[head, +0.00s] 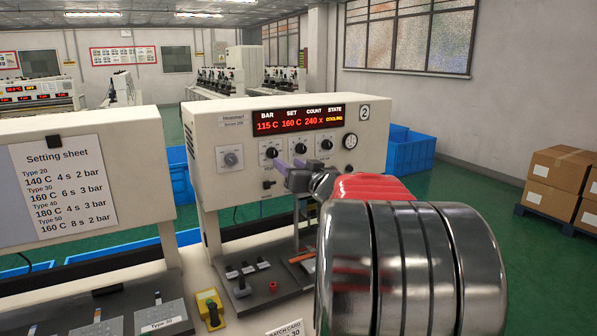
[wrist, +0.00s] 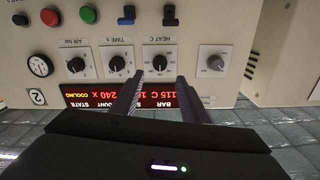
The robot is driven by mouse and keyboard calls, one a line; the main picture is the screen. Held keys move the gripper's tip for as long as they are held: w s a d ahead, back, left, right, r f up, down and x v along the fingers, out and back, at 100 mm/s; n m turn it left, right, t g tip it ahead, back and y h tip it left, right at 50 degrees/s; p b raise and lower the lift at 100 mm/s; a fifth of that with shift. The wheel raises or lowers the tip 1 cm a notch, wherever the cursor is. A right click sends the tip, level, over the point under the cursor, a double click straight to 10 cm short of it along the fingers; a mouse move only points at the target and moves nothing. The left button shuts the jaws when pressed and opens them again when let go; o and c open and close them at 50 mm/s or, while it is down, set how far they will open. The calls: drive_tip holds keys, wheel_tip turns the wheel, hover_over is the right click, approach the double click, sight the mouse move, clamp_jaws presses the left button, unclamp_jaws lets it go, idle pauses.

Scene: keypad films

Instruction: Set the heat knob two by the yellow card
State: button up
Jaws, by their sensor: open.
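The heat knob (wrist: 160,62) is a black knob on a white dial marked HEAT C, upside down in the wrist view. It also shows on the press marked 2 in the head view (head: 271,152). My gripper (wrist: 159,77) is open, its two fingers either side of the knob in the picture; contact is not clear. In the head view my gripper (head: 290,166) is in front of the panel. The display (head: 297,121) reads BAR 115 C, SET 160 C, COOLING. A batch card (head: 286,329), cut off below, looks white and shows "30". I see no clearly yellow card.
A setting sheet (head: 65,185) at left lists Type 30 as 160 C, 6 s, 3 bar. The time knob (wrist: 117,63) and air knob (wrist: 76,65) sit beside the heat knob. A grey dial (wrist: 216,62) is on its other side. A yellow switch box (head: 210,309) stands below.

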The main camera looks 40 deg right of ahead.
drive_tip(key=v, duration=0.4)
drive_tip(key=shift+s+a, duration=0.1)
drive_tip(key=shift+s, duration=0.3)
